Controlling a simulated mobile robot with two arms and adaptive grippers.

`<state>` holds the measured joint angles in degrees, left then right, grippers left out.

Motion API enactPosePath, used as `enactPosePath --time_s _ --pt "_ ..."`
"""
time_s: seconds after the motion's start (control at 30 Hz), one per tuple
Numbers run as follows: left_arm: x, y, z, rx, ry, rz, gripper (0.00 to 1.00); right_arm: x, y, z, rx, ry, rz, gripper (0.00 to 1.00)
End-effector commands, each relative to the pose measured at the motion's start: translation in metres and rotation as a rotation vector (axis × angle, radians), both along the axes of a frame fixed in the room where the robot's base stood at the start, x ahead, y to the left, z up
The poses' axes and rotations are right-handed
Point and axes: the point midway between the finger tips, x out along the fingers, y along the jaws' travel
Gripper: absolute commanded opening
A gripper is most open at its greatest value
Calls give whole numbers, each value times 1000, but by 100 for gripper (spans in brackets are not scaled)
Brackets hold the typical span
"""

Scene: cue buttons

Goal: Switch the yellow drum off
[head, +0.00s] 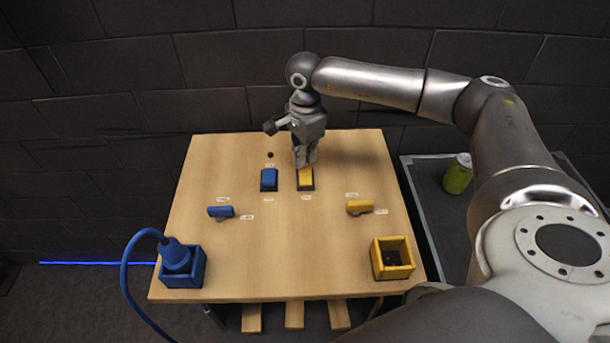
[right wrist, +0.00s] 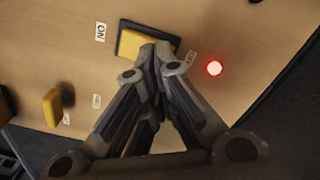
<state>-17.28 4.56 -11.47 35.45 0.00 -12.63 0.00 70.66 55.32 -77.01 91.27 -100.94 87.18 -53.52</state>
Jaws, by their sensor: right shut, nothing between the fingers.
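A yellow rocker switch (head: 306,176) in a dark frame sits on the table, right of its blue twin. My right gripper (head: 304,163) is shut and empty, pointing down at the rocker's far end. In the right wrist view the fingertips (right wrist: 155,48) overlap the yellow rocker (right wrist: 140,46) at its end toward the second label; contact cannot be told. An ON label (right wrist: 100,31) lies at the other end. A red lamp (right wrist: 214,68) glows beyond the fingertips. A yellow turning handle (head: 360,207) stands right of the rocker, with two small labels. My left gripper is out of view.
A blue rocker (head: 268,179), a blue handle (head: 221,211) and a dark lamp (head: 270,155) are on the left. A blue plug (head: 176,256) with a cable sits in a blue box. The yellow box (head: 393,259) looks empty. A yellow-green can (head: 458,174) stands on the side table.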

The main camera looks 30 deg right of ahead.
Motion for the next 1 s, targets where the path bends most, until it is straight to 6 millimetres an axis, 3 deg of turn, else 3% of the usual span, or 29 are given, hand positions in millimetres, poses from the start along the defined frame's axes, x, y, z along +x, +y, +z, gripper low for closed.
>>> enactPosePath --time_s 1.0 --pt "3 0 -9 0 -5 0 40 0 0 -11 0 0 0 0"
